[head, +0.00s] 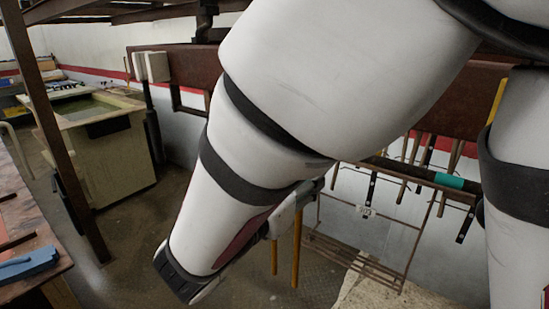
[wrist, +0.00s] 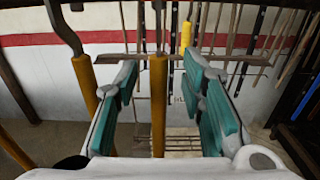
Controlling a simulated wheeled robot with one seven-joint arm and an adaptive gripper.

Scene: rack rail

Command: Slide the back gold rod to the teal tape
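The teal tape (head: 449,180) wraps a dark horizontal rail (head: 405,170) at the right of the head view. Two gold rods hang below my arm there, one on the left (head: 275,256) and one on the right (head: 296,248). In the wrist view, a gold rod (wrist: 158,105) stands upright between the teal-padded fingers of my gripper (wrist: 167,88), with gaps on both sides. My gripper is open. A second gold rod (wrist: 86,85) is outside the left finger; a yellow piece (wrist: 186,38) shows farther off. I cannot tell which is the back rod. My arm hides much of the rail.
Several thin brown and black rods (head: 403,178) hang along the rail near the tape. A wire rack (head: 360,262) stands on the floor below. A pale tank (head: 105,150) and a table with a blue item (head: 28,263) are at the left.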

